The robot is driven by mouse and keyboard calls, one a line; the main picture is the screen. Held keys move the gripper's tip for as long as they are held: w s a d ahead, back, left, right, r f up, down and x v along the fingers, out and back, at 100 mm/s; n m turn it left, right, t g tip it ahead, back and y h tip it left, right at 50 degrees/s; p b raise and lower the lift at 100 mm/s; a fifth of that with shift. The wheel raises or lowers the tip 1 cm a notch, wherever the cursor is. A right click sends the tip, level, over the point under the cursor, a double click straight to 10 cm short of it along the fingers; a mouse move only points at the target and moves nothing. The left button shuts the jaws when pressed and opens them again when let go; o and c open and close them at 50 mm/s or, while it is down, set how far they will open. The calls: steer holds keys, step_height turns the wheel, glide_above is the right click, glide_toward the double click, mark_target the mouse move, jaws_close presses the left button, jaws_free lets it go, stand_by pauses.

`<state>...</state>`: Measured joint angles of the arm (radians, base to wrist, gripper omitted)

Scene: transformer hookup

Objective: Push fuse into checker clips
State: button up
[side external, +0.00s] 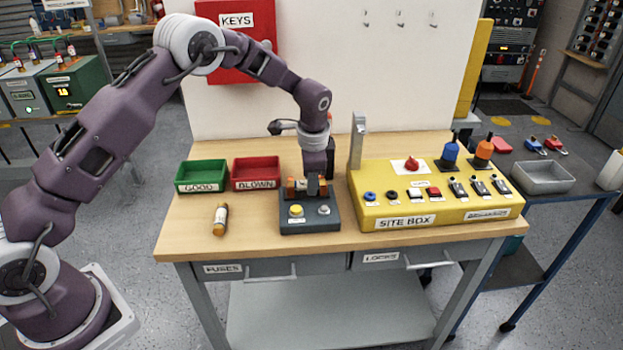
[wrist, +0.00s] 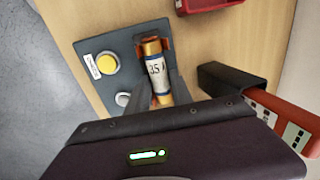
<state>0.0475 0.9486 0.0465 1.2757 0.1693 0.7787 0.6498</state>
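The checker is a dark grey box (side external: 310,226) on the table, with a yellow button (wrist: 107,63) and a grey button (wrist: 123,99). A fuse (wrist: 157,73) with copper-coloured ends and a white "35" label lies over the checker's clip side. An orange-brown clip (wrist: 168,44) shows beside its far end; the near clip is hidden. My gripper (side external: 313,186) points down at the checker, its fingers on both sides of the fuse's middle and seemingly touching it. I cannot tell how deep the fuse sits in the clips.
Another fuse (side external: 220,219) lies on the table left of the checker. The green GOOD bin (side external: 201,187) and red BLOWN bin (side external: 256,184) stand behind it. The yellow site box (side external: 400,216) with switches is close on the right. The table's front left is clear.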

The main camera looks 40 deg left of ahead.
steer(key=o, duration=0.3)
steer(key=shift+w+a+v, duration=0.1)
steer(key=shift+a+v, duration=0.05)
steer(key=shift+v, duration=0.7)
steer(key=shift+w+a+v, duration=0.1)
steer(key=shift+w+v, duration=0.05)
steer(key=shift+v, duration=0.65)
steer(key=shift+w+a+v, duration=0.1)
steer(key=shift+a+v, duration=0.05)
steer(key=shift+v, duration=0.7)
steer(key=shift+r, duration=0.1)
steer(key=v, duration=0.7)
steer(key=shift+r, duration=0.15)
